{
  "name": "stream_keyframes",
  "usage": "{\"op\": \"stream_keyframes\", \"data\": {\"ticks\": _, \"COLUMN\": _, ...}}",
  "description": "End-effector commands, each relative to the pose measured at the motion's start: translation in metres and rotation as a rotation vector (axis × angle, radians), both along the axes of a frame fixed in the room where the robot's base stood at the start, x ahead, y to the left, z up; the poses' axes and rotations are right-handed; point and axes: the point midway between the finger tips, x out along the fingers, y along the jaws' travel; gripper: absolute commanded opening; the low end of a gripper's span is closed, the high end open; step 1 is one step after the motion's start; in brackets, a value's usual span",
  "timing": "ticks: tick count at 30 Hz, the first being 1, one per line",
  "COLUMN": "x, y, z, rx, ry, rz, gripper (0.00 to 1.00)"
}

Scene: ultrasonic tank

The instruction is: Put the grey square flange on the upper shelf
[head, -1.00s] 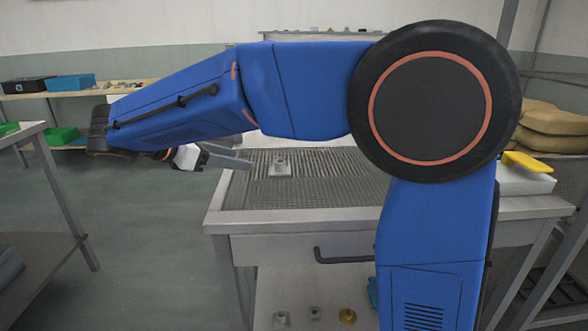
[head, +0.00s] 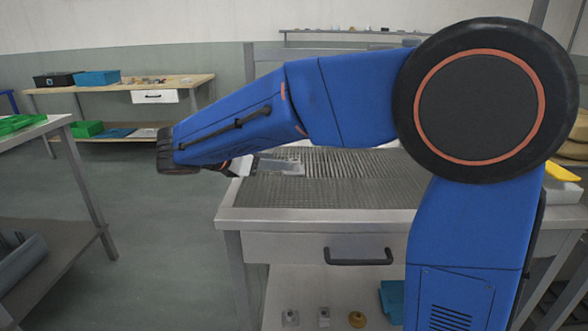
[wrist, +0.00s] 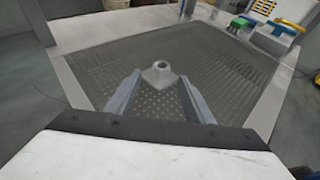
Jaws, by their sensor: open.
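The grey square flange (wrist: 160,72) has a square base and a raised round hub with a hole. It lies on the perforated bed of the tank, ahead of my gripper in the wrist view. My gripper (wrist: 160,84) is open and empty, its two fingers spread on either side of the line to the flange. In the head view my gripper (head: 282,167) is low over the left part of the tank top, and the flange is hidden there. A narrow shelf (head: 345,33) with small items runs high at the back.
The metal tank bench (head: 330,218) has a drawer with a dark handle. Below it lie two grey parts (head: 290,317) and a gold part (head: 357,319). Green and yellow items (wrist: 262,22) stand beyond the bed. Open floor lies left of the bench.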

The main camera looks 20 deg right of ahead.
Motion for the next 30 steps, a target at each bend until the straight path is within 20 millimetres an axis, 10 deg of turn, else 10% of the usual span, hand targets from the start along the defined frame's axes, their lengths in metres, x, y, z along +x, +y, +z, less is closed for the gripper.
{"op": "stream_keyframes", "data": {"ticks": 28, "x": 0.025, "y": -0.055, "z": -0.025, "rx": 0.001, "ry": 0.000, "rz": 0.000, "gripper": 0.48}}
{"op": "stream_keyframes", "data": {"ticks": 30, "x": 0.025, "y": -0.055, "z": -0.025, "rx": 0.001, "ry": 0.000, "rz": 0.000, "gripper": 0.31}}
